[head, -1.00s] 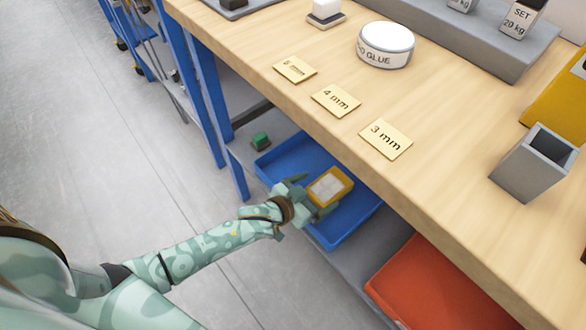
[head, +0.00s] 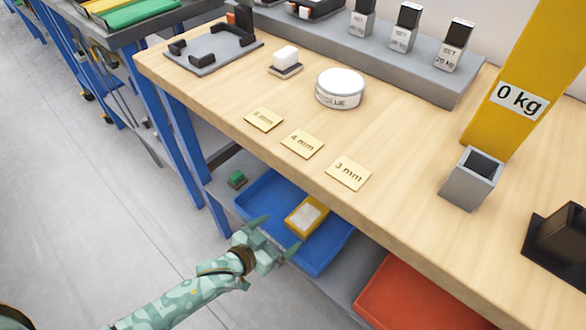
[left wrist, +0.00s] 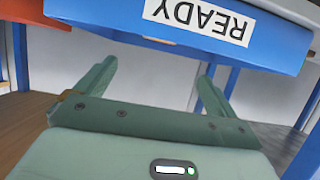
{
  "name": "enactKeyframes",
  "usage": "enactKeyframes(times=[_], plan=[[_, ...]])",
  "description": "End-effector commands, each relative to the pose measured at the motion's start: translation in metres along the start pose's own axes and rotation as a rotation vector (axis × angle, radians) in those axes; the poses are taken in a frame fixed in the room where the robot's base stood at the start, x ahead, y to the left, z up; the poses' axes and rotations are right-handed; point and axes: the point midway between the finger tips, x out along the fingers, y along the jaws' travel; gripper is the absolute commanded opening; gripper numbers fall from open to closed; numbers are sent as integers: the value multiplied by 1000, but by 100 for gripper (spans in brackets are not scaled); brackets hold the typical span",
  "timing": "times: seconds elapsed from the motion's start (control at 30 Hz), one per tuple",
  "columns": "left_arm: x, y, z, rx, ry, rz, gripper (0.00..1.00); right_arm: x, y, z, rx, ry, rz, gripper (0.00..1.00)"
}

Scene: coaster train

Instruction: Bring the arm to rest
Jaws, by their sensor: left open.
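My left gripper (head: 275,237) is open and empty in the head view, at the front edge of the blue tray (head: 322,262) on the shelf under the bench. In the left wrist view its two fingers (left wrist: 152,88) stand wide apart with nothing between them. The blue tray's front wall (left wrist: 270,48), with a READY label, shows ahead of the fingers in that view. A yellow box with a pale top (head: 306,216) lies in the tray, just beyond the fingers and apart from them. My right gripper is not in view.
The wooden bench top (head: 400,185) overhangs the shelf above the tray. A red tray (head: 400,290) stands to the right on the shelf. A small green block (head: 236,179) lies left of the blue tray. The floor (head: 90,200) left of the bench is clear.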

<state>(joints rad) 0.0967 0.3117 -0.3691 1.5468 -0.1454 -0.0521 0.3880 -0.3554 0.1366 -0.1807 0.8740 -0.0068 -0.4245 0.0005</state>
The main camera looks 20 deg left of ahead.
Motion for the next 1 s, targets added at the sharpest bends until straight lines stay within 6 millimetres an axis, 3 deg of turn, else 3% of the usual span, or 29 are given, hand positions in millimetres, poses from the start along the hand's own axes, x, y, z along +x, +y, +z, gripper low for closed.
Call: enactKeyframes(times=[0.17, 0.27, 0.37, 0.47, 0.67, 0.9, 1.0], plan=[[0, 0, -1, 0, -1, -1, 94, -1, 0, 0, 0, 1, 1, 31], [-9, -2, -5, 4, -18, -11, 94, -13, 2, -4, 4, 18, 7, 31], [-32, -6, -9, 14, -73, -39, 94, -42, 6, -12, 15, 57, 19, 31], [-69, -8, -6, 24, -173, -74, 94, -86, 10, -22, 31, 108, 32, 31], [-169, 0, 29, 32, -443, -118, 94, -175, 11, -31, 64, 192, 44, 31], [-327, 42, 72, 19, -800, -103, 94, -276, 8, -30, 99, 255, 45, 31], [-389, 64, 84, 11, -926, -81, 94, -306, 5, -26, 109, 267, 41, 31]])
